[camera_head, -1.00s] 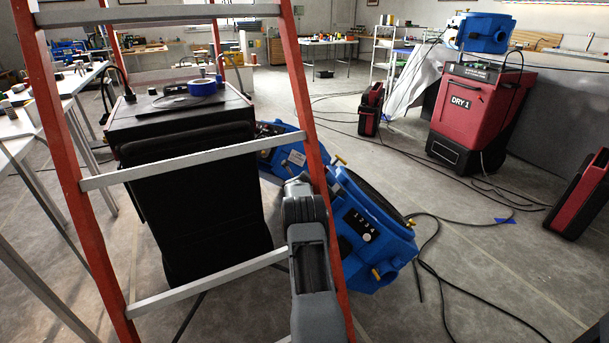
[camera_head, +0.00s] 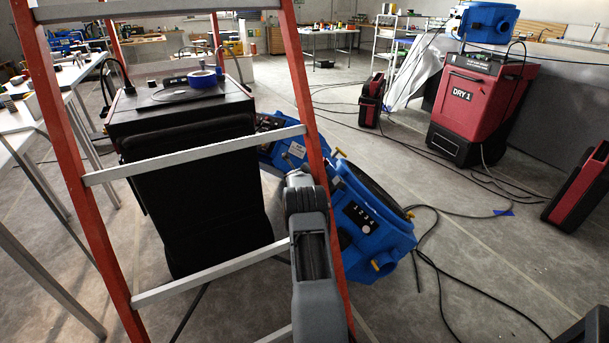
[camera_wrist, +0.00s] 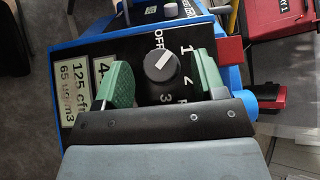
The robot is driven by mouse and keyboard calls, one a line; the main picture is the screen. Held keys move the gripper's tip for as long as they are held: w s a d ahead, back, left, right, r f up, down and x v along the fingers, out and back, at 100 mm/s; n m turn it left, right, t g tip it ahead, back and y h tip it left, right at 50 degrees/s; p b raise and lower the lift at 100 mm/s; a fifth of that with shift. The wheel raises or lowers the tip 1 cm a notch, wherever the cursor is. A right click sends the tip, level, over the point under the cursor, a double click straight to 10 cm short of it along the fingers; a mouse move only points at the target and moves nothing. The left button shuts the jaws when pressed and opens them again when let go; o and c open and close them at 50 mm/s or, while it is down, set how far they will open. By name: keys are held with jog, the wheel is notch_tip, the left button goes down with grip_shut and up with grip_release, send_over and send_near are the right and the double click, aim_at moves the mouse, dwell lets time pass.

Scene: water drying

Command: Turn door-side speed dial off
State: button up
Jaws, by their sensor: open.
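In the wrist view, a round black dial (camera_wrist: 160,64) sits on a dark panel (camera_wrist: 137,50) with a blue edge. Printed marks OFF, 1, 2 and 3 run around it. My gripper (camera_wrist: 164,80) is open, with one green finger on each side of the dial. I cannot tell whether either finger touches it. In the head view, a blue machine (camera_head: 285,150) stands partly behind the ladder, at the far end of my arm. My fingers and the dial are hidden there.
An orange ladder (camera_head: 70,140) with grey rungs (camera_head: 195,155) stands close around my arm. A black case (camera_head: 190,200) is behind it. A nearer blue machine (camera_head: 385,215) has a panel marked 1 to 4. Cables (camera_head: 440,260) lie on the right floor. A red dryer (camera_head: 470,105) stands beyond.

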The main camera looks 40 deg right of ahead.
jog(key=shift+a, duration=0.1)
jog(key=v, duration=1.3)
jog(key=shift+s+a, duration=0.2)
jog(key=shift+a, duration=0.05)
jog(key=w+a+f+m+h+b, duration=0.2)
jog(key=w+a+f+m, duration=0.15)
jog(key=w, duration=0.45)
jog(key=d+m+g+b, duration=0.1)
jog(key=d, duration=0.3)
jog(key=d+f+m+g+h, duration=0.1)
jog(key=d+g, duration=0.1)
jog(key=d, duration=0.1)
jog(key=s+d+m+g+b, duration=0.1)
jog(key=d+m+g, duration=0.1)
jog(key=d, duration=0.2)
jog(key=shift+d+f+b, duration=0.3)
jog(key=shift+f+b, duration=0.05)
jog(key=shift+f, duration=0.05)
jog(key=shift+x, duration=1.25)
jog(key=shift+w+d+r, duration=0.1)
jog(key=shift+d+r, duration=0.05)
jog(key=shift+r, duration=0.05)
